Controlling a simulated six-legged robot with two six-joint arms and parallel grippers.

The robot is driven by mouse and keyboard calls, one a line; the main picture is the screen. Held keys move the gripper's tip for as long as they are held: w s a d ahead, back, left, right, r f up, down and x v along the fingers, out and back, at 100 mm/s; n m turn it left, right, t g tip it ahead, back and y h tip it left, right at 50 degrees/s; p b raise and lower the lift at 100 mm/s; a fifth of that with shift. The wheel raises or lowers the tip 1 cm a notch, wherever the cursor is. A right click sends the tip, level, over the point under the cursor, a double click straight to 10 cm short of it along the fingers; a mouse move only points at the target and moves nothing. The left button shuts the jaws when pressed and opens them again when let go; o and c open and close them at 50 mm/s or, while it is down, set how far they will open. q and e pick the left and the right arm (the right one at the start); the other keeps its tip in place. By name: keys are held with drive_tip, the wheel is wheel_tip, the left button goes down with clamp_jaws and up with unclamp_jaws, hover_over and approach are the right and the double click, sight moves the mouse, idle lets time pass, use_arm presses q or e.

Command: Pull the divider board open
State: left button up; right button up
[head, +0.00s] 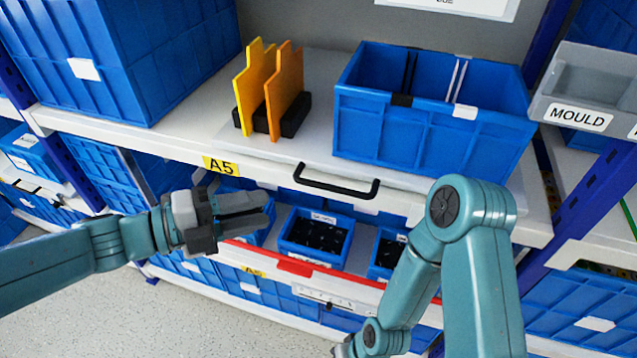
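A pale board (255,148) lies on the shelf, with a black handle (336,184) on its front edge. A yellow divider (250,88) and an orange divider (285,90) stand upright in a black holder (294,115) on the board's left. A blue bin (430,130) with inner partitions is on its right. My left gripper (262,208) is left of and below the handle, apart from it, its fingers pointing right. Its fingers look close together, but the gap is unclear.
A large blue crate (125,60) stands at the upper left, and a grey MOULD bin (590,90) at the right. Below are small blue bins (316,238) and a red-marked rail (300,268). Blue posts flank the shelf. Open floor (170,320) lies at the lower left.

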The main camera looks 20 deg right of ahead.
sight(325, 189)
use_arm(q)
drive_tip(key=shift+n+t, duration=0.4)
drive_tip(key=x, duration=0.4)
drive_tip(key=w+x, duration=0.1)
drive_tip(key=x, duration=0.4)
drive_tip(key=p+x, duration=0.1)
drive_tip(key=x, duration=0.4)
drive_tip(key=shift+w+f, duration=0.2)
drive_tip(key=shift+f, duration=0.1)
clamp_jaws()
